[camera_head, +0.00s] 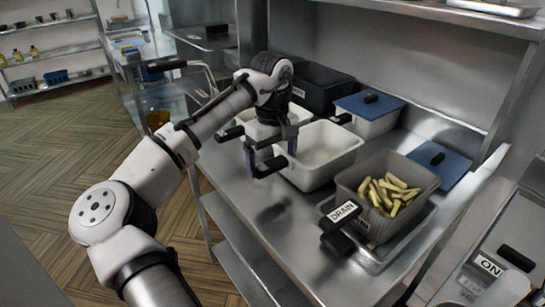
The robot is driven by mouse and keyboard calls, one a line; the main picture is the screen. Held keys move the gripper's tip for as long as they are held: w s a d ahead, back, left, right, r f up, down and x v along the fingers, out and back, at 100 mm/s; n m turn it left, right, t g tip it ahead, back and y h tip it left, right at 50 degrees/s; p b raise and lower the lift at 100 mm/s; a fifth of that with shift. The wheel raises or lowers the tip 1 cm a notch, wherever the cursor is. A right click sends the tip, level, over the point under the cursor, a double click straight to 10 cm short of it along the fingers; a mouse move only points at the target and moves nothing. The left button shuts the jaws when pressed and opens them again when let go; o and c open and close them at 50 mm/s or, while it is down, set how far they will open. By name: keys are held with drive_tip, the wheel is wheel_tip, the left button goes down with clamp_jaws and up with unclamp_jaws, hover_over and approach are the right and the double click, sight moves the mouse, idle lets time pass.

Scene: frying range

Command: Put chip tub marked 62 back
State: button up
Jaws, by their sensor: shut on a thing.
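My gripper (271,157) points down at the near-left end of a white tub (337,160), its purple fingers at that tub's black handle (270,167). It appears shut on this handle. The tub looks empty inside; its base seems close to the steel counter, but I cannot tell if it touches. A second white tub (248,130) with a black handle (230,134) is just behind, partly hidden by my arm. A grey tub (402,220) holds pale chips (390,194) and has a DRAIN label (345,212). No number 62 is readable.
A black container (318,90) and a blue-lidded white tub (364,126) stand along the back. A blue lid (452,168) lies at the right. The grey tub stands on a metal tray (374,262). The counter's front (290,245) is clear. An ON-labelled unit (490,265) is lower right.

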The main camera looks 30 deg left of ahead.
drive_tip(key=shift+f, duration=0.35)
idle(0.4)
drive_tip(key=o, duration=1.2)
drive_tip(key=shift+o, duration=0.2)
wheel_tip(320, 180, up, 14)
drive_tip(key=shift+f, duration=0.1)
